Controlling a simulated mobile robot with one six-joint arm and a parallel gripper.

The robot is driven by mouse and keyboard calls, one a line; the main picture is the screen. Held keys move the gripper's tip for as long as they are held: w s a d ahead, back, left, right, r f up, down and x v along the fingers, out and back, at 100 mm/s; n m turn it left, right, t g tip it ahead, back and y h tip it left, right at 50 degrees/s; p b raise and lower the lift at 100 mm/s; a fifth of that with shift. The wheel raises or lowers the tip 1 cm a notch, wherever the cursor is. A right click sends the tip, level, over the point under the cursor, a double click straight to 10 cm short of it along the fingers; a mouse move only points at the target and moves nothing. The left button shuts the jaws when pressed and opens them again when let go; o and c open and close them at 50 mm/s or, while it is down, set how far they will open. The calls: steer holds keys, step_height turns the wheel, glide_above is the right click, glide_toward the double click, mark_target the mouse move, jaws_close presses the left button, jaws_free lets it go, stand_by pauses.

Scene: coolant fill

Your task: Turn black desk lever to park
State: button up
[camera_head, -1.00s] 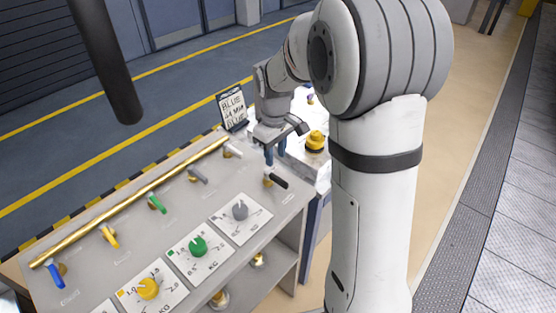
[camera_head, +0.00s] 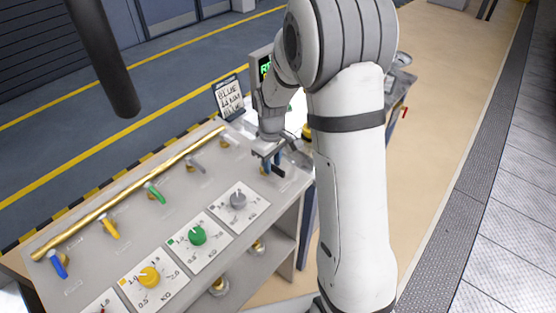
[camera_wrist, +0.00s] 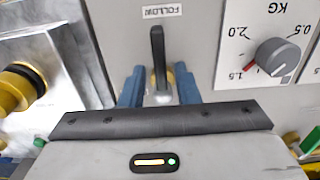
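The black desk lever (camera_head: 279,173) stands near the right end of the grey sloped desk (camera_head: 110,264). In the wrist view the lever (camera_wrist: 158,50) points up in the picture, toward an upside-down label reading FOLLOW (camera_wrist: 162,11). My gripper (camera_wrist: 160,82) is open, with one blue finger on each side of the lever's base. A gap shows between the lever and each finger. In the head view my gripper (camera_head: 271,162) is down at the lever, and part of the lever's base is hidden by it.
Other levers, grey (camera_head: 196,164), green (camera_head: 154,192), yellow (camera_head: 109,228) and blue (camera_head: 57,264), line the desk beside a brass pipe (camera_head: 130,190). Dials, including a grey one (camera_head: 238,200), stand in front. A yellow-and-black fitting (camera_wrist: 18,85) is close by on the left in the wrist view.

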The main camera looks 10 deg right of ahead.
jaws_close()
